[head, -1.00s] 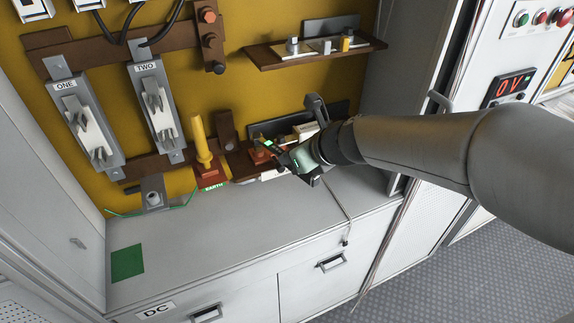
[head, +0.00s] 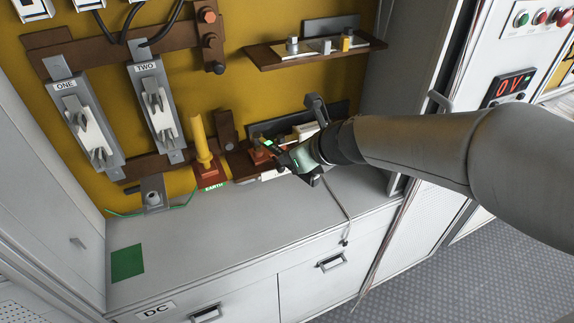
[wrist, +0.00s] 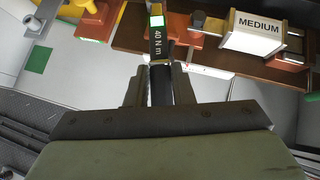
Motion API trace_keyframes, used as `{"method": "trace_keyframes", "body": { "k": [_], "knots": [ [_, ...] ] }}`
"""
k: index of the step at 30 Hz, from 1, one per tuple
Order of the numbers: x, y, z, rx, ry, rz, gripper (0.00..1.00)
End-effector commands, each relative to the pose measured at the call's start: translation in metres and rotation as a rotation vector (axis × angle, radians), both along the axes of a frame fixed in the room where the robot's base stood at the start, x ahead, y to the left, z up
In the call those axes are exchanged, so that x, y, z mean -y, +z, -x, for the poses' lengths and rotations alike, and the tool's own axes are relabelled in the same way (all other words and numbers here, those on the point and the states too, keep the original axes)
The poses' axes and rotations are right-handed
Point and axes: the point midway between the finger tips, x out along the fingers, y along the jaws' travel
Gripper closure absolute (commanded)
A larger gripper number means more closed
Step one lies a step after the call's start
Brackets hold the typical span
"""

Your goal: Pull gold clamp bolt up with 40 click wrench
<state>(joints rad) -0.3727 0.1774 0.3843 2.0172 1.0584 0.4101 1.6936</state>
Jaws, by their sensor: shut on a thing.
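My gripper (wrist: 160,78) is shut on the dark handle of a click wrench (wrist: 158,42), marked "40 N m" in the wrist view. A lit green patch shows on the wrench; it also shows in the head view (head: 271,146). There my gripper (head: 290,158) holds the wrench in front of the lower shelf, close to its red-brown blocks. Whether the wrench touches anything is not clear. I cannot make out a gold clamp bolt for certain; a small gold-coloured piece (head: 345,44) stands on the upper shelf.
A yellow handle (head: 202,138) rises from the red-brown EARTH base (head: 211,172), left of the wrench. Fuse holders ONE (head: 86,122) and TWO (head: 157,108) are on the yellow wall. A white MEDIUM box (wrist: 254,34) is right of the wrench. The grey cabinet top (head: 190,245) is mostly clear.

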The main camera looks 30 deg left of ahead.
Motion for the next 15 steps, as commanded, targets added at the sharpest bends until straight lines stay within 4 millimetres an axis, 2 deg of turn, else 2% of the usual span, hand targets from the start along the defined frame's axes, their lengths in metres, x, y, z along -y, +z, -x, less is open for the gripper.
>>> {"method": "trace_keyframes", "body": {
  "k": [8,15],
  "knots": [
    [0.0,0.003,0.0,0.001,-0.001,-0.001,1.0],
    [0.0,0.014,0.0,0.002,0.0,-0.001,1.0]
  ]
}}
